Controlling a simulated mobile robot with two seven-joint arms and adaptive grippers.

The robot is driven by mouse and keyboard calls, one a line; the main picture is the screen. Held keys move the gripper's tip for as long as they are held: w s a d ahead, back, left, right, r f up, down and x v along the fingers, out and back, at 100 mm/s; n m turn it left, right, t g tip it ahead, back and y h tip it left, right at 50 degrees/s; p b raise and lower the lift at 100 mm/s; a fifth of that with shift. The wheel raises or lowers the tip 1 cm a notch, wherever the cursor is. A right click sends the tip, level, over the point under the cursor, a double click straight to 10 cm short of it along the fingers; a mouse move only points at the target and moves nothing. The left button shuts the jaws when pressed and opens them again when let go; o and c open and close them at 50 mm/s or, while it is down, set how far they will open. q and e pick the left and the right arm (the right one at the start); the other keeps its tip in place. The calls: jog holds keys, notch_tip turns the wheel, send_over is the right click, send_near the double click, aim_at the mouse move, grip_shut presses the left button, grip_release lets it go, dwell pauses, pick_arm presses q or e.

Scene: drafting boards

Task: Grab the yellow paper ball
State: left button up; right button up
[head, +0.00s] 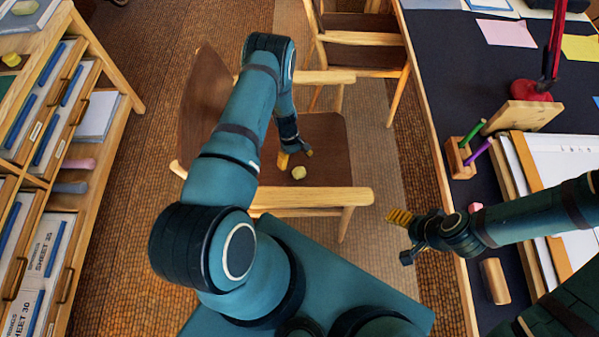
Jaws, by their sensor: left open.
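The yellow paper ball (299,172) is a small, pale yellow crumpled lump on the brown seat of a wooden chair (335,165). My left gripper (296,157) reaches down over the seat, just behind the ball in the picture. Its yellow-padded fingers are apart, with nothing seen between them. I cannot tell how high the fingertips are above the seat. My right gripper (403,237) is at the desk's left edge, far from the ball. Its fingers are apart and it looks empty.
A second chair (365,50) stands behind. A dark desk (440,60) at right holds a pen block (460,158) and a red lamp (532,90). A shelf unit (110,75) with another yellowish lump (11,60) is at left.

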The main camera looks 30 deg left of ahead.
aim_at(297, 168)
pick_arm(q)
jog(key=b+x, duration=0.1)
jog(key=x, duration=0.4)
jog(key=shift+a, duration=0.15)
jog(key=c, duration=0.8)
